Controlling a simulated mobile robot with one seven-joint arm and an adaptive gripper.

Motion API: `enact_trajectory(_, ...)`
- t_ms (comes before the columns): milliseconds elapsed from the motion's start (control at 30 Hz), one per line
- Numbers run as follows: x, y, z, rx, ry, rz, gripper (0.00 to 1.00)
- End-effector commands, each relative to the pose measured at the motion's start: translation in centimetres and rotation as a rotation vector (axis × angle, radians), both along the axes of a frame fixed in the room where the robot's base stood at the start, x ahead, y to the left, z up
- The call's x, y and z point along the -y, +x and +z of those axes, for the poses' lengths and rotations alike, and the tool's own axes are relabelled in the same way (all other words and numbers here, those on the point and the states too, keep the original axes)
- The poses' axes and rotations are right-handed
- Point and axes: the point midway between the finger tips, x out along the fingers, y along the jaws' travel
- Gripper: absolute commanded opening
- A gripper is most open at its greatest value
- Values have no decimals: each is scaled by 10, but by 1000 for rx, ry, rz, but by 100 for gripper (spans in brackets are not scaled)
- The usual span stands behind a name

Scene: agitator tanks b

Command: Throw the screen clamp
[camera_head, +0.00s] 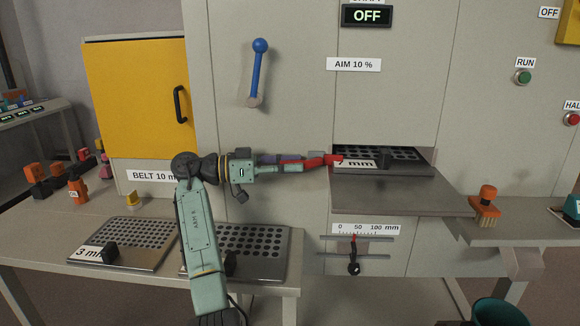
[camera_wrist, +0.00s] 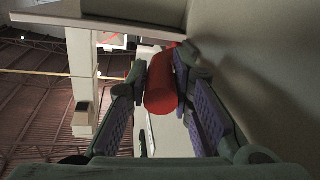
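The screen clamp appears to be the red lever (camera_head: 318,162) at the left end of the 7 mm screen slot. My gripper (camera_head: 303,160) reaches it from the left, level with it. In the wrist view the red handle (camera_wrist: 162,85) lies between the fingertips of my gripper (camera_wrist: 160,72), with its near end inside the fingers. The fingers sit close on both sides of it. I cannot tell whether both pads press on it. The perforated 7 mm screen (camera_head: 410,154) sits in the slot behind a metal shelf (camera_head: 395,192).
A blue-knobbed lever (camera_head: 257,75) stands on the panel above. A slider (camera_head: 354,268) is below the shelf. Two perforated screens, one marked 3 mm (camera_head: 125,240), lie on the left table under my arm. An orange brush (camera_head: 486,203) stands at right.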

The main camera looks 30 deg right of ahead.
Motion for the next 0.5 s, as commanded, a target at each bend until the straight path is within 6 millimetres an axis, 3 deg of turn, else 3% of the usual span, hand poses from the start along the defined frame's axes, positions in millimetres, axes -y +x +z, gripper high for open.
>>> enact_trajectory(233,0,0,-1,-1,3,0,40)
enact_trajectory(500,0,0,-1,-1,1,0,40)
